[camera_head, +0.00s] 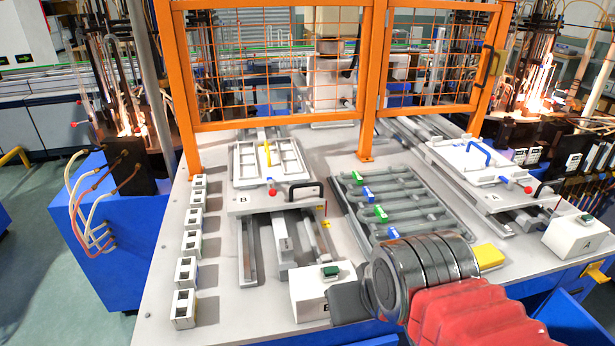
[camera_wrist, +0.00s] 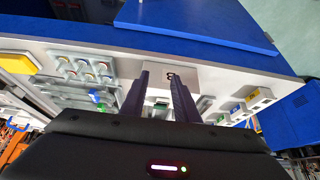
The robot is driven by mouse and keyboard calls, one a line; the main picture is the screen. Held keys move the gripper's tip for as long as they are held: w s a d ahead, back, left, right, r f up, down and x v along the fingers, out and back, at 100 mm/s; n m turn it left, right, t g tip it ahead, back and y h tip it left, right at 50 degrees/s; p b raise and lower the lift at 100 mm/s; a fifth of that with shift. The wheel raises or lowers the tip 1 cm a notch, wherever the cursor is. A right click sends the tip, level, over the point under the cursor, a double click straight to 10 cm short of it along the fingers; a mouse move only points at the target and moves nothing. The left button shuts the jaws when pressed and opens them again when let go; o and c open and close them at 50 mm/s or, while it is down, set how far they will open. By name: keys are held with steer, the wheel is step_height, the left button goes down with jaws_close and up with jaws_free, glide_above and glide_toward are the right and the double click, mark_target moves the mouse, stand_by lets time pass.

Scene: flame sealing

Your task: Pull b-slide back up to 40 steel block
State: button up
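The B-slide (camera_head: 240,203) is a pale plate marked B, with a white tray on top and a black handle (camera_head: 305,190) at its front right. It sits on rails near the orange frame. A grey steel piece (camera_head: 285,243) shows between the rails in front of it; I cannot read a 40 on it. My gripper (camera_head: 345,302) is at the front of the table beside the white B button box (camera_head: 308,289), well short of the handle. In the wrist view my gripper (camera_wrist: 159,84) has its two dark fingers apart, with nothing held between them.
An orange mesh guard (camera_head: 275,75) stands behind the slides. A row of small white blocks (camera_head: 188,272) lies left. A grey rack (camera_head: 400,205) with green and blue clips fills the middle. The A-slide (camera_head: 475,185) and A button box (camera_head: 577,238) are right.

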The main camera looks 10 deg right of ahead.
steer(key=w+r+n, duration=0.4)
steer(key=w+r, duration=0.4)
step_height(320, 180, up, 8)
steer(key=n+g, duration=0.3)
steer(key=n, duration=1.1)
glide_above(307, 184)
steer(key=s, duration=0.3)
steer(key=shift+r, duration=0.15)
steer(key=x, duration=1.4)
steer(key=shift+s, duration=0.2)
steer(key=shift+c, duration=0.5)
jaws_close()
